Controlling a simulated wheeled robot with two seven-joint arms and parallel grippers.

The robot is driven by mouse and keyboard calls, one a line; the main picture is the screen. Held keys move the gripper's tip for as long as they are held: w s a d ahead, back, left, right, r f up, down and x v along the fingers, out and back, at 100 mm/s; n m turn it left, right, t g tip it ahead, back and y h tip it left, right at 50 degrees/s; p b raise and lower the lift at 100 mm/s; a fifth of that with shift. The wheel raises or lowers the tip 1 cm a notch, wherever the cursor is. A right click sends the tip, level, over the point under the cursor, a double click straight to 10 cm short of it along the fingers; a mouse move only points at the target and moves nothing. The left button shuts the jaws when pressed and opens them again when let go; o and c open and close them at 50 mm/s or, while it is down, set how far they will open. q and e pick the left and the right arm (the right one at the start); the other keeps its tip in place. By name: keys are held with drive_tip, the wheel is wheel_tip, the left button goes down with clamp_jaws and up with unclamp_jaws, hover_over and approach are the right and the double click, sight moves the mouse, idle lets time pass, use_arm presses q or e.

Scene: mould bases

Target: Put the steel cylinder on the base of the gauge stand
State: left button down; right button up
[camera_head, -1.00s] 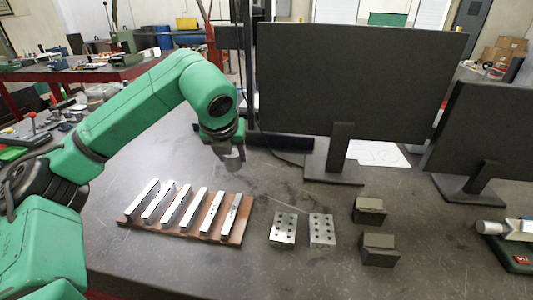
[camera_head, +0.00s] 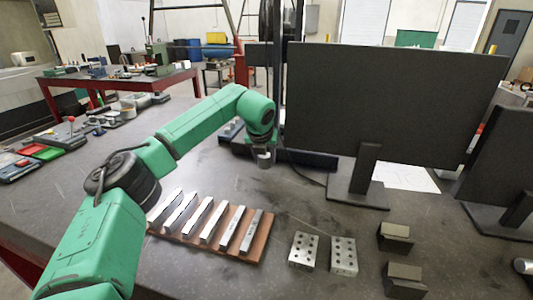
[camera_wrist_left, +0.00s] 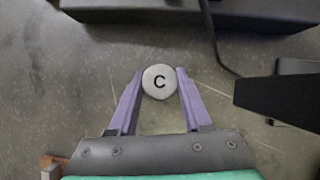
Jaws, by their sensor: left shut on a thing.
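In the head view the left gripper (camera_head: 264,160) hangs low over the grey table, behind the wooden rack; the cylinder is small and hard to make out there. A dark upright column (camera_head: 269,75) with a dark base (camera_head: 308,158) stands just behind the gripper; it looks like the gauge stand, but I cannot be sure. A dark base edge (camera_wrist_left: 190,14) crosses the top of the left wrist view, apart from the cylinder. My right gripper is not in view.
A wooden rack (camera_head: 258,248) with several steel bars lies in front of the gripper. Two drilled blocks (camera_head: 303,250) and two dark blocks (camera_head: 395,237) lie to its right. A large dark panel (camera_head: 390,100) on a foot (camera_head: 357,190) stands at right.

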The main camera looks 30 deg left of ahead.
sight(266, 158)
use_arm(q)
drive_tip(key=w, duration=0.1)
drive_tip(key=w+a+p, duration=0.1)
drive_tip(key=w, duration=0.2)
drive_tip(key=shift+a, duration=0.3)
wheel_tip(266, 158, down, 3)
drive_tip(key=shift+f+p, duration=0.15)
drive_tip(key=shift+p, duration=0.7)
drive_tip(key=shift+f, duration=0.2)
drive_tip(key=shift+c, duration=1.7)
unclamp_jaws()
drive_tip(key=shift+s, duration=0.1)
drive_tip(key=shift+r, duration=0.1)
